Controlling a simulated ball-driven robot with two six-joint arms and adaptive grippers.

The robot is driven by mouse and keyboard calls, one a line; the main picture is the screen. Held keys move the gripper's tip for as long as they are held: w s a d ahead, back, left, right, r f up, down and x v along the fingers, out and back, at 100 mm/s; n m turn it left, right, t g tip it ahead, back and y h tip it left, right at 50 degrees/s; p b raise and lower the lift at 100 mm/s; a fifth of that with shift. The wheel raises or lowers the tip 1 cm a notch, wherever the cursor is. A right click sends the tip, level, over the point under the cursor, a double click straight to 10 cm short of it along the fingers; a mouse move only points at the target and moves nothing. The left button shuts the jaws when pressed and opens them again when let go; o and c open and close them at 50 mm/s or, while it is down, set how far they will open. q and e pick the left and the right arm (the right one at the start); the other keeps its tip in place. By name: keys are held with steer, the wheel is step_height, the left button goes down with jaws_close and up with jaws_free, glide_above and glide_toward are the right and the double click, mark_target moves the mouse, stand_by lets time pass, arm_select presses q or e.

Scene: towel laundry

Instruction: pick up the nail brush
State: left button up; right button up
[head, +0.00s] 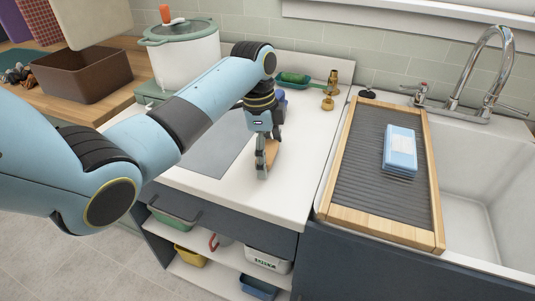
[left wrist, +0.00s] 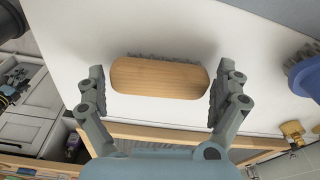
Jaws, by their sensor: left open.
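The nail brush (left wrist: 160,78) has a rounded wooden back and grey bristles. In the left wrist view it lies on the white counter between the two open fingers of my left gripper (left wrist: 160,95), with a gap at each end. In the head view the brush (head: 271,153) shows as a small wooden patch, partly hidden by my left gripper (head: 265,160), which points down over the counter. My right gripper is in neither view.
A grey mat (head: 205,158) lies left of the gripper. A brass fitting (head: 328,101) and a green dish (head: 293,78) stand behind it. To the right, a wood-framed drainboard (head: 350,195) carries a blue-and-white pack (head: 400,149) beside the sink (head: 480,190).

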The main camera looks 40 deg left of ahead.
mark_target(273, 153)
arm_select(q)
steer(key=c, duration=0.9)
steer(key=shift+r, duration=0.5)
steer(key=r, duration=0.2)
steer(key=d+r, duration=0.1)
steer(key=shift+w+d+r, duration=0.15)
steer(key=shift+d+r, duration=0.05)
steer(key=shift+r, duration=0.2)
steer(key=w+d+r, duration=0.1)
steer(key=d+r, duration=0.5)
steer(key=d, duration=0.4)
steer(key=shift+r+b, duration=0.15)
steer(key=shift+b, duration=0.2)
steer(key=shift+d, duration=0.1)
